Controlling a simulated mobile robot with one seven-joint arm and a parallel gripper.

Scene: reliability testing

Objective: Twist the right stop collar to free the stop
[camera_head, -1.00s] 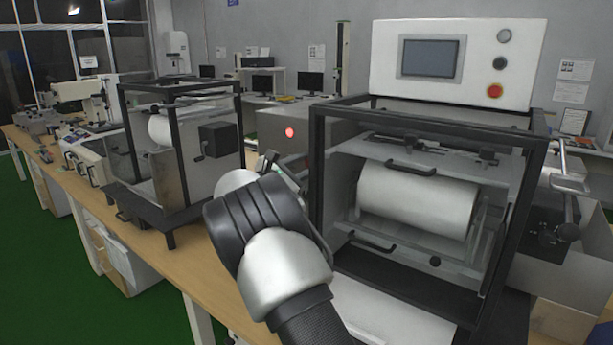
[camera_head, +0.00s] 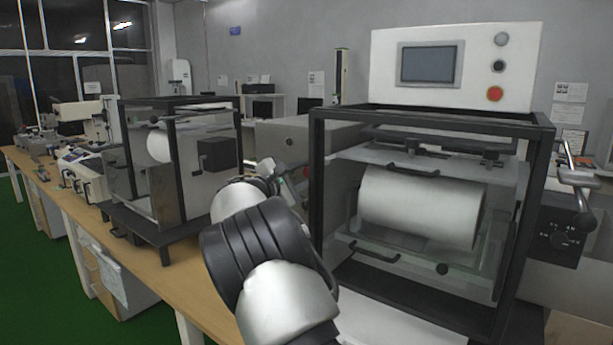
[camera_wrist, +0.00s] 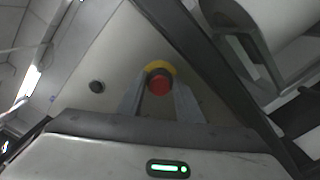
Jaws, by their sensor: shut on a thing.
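The red stop button (camera_wrist: 159,84) sits in a yellow ring collar (camera_wrist: 160,68) on a pale panel (camera_wrist: 88,62) in the wrist view. My gripper (camera_wrist: 159,96) has one finger on each side of the red button and is shut on it. Whether the fingers bear on the button or its collar, I cannot tell. In the head view my gripper (camera_head: 292,180) is partly hidden by my wrist, beside the grey box (camera_head: 325,132) left of the right-hand framed machine. A small red part (camera_head: 306,173) shows there. Another red button (camera_head: 495,94) is on the white control panel (camera_head: 380,70).
The black-framed machine (camera_head: 317,210) with a white roller (camera_head: 415,205) stands close right of my arm. Another framed machine (camera_head: 172,165) stands left on the wooden bench (camera_head: 190,280). A black button (camera_wrist: 97,86) sits left of the red one.

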